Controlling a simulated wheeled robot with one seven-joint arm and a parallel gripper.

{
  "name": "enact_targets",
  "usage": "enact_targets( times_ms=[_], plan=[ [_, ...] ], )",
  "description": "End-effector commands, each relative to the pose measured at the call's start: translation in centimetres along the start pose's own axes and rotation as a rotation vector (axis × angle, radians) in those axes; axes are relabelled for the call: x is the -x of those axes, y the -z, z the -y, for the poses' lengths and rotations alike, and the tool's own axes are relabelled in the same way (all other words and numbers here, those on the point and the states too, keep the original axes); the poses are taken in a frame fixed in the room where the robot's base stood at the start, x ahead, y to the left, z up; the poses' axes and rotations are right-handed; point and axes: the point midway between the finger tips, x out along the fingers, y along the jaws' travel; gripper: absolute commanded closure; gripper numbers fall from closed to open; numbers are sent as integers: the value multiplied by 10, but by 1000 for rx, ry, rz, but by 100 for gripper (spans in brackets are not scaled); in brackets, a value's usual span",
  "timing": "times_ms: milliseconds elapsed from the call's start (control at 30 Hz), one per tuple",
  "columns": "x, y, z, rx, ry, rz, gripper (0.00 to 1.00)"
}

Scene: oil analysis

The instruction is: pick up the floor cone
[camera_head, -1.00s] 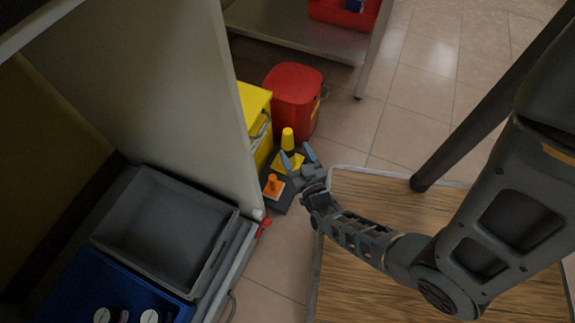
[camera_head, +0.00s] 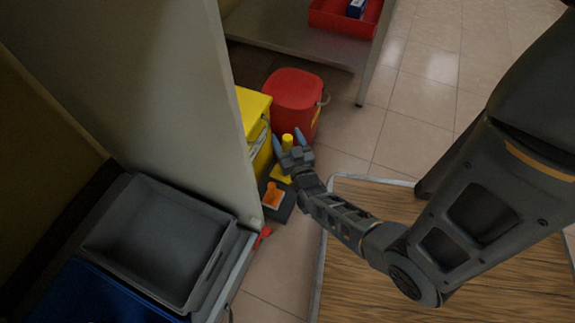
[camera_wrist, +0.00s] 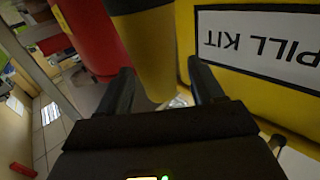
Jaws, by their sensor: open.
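A yellow cone (camera_head: 281,174) stands upright in the head view, between the yellow bin and my gripper. An orange cone-like piece (camera_head: 272,195) on a pale base is just in front of it on a dark tray (camera_head: 283,211). My gripper (camera_head: 288,139) is open, its two bluish fingertips either side of the yellow cone's upper part and partly covering it. In the wrist view, the yellow cone's shaft (camera_wrist: 147,50) shows between the open fingers (camera_wrist: 160,70), with no clear contact. I cannot tell the exact depth of the fingers around it.
A red lidded bucket (camera_head: 293,95) stands behind the cone. A yellow bin (camera_head: 252,105) is at its left, its "SPILL KIT"-like label (camera_wrist: 265,45) close to one finger. A grey panel (camera_head: 185,90) and grey tray (camera_head: 160,240) lie left. A wooden surface (camera_head: 400,260) is under my arm.

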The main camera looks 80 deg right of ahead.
Motion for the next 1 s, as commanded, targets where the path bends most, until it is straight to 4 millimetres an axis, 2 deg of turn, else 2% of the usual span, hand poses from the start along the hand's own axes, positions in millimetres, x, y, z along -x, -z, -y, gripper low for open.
enact_targets(
  times_ms=[133,800,1000],
  plan=[
    [0,0,0,0,0,0,35],
    [1,0,0,1,1,0,99],
    [1,0,0,1,1,1,100]
  ],
)
